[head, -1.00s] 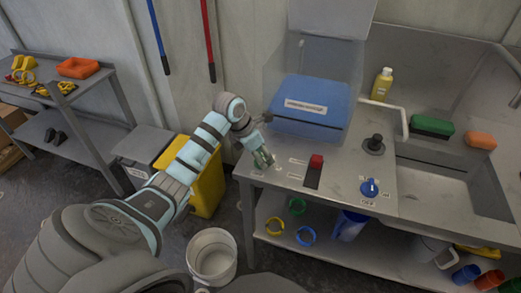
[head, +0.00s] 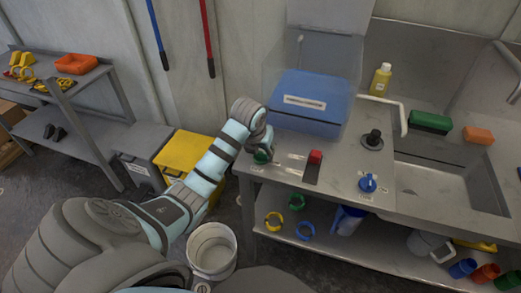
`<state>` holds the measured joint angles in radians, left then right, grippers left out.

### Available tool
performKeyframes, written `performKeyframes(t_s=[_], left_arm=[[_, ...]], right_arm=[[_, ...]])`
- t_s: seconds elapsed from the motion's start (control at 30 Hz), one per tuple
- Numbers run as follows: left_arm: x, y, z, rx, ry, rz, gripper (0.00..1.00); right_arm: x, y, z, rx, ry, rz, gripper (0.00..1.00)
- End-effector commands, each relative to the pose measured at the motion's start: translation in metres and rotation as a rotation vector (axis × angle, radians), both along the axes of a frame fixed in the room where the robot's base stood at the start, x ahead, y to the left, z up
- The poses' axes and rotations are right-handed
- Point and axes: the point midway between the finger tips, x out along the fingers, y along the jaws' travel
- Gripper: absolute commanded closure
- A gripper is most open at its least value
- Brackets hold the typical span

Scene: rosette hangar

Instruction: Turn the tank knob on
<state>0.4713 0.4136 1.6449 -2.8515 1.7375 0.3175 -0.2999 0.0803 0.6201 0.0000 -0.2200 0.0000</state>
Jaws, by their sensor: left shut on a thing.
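My left gripper (head: 261,150) is at the front left corner of the steel counter (head: 335,190). It is shut on a small green knob (head: 261,157), mostly hidden under the fingers, so I cannot tell which way it points. A label lies on the counter beside it. A blue knob (head: 368,182) with small labels around it stands farther right on the counter, apart from the gripper. A red slider or switch (head: 315,157) sits on a dark slot between the two. My right gripper is not in view.
A blue tank (head: 305,100) with a raised clear lid stands behind the gripper. A black knob-like fitting (head: 373,140), a yellow bottle (head: 381,80) and a sink (head: 440,185) are to the right. A white bucket (head: 212,250) and a yellow bin (head: 187,155) stand on the floor.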

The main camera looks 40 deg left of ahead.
Motion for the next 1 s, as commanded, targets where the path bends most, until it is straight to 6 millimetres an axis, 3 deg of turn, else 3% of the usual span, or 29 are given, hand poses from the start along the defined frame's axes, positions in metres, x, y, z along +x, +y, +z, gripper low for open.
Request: performKeyframes(t_s=[0.5, 0.53, 0.63, 1.0], left_arm=[[-0.0003, 0.0003, 0.0004, -0.001, 0.001, 0.02, 0.86], [-0.0003, 0.0003, 0.0004, -0.001, 0.001, 0.02, 0.54], [-0.0003, 0.0002, 0.0002, -0.001, 0.001, 0.019, 0.38], [-0.0017, -0.0006, 0.0054, 0.0, -0.001, 0.018, 0.38]], right_arm=[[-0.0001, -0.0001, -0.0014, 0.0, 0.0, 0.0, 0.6], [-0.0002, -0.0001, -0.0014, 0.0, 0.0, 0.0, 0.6], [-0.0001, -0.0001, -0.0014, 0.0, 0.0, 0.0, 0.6], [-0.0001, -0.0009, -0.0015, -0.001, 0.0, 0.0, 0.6]])
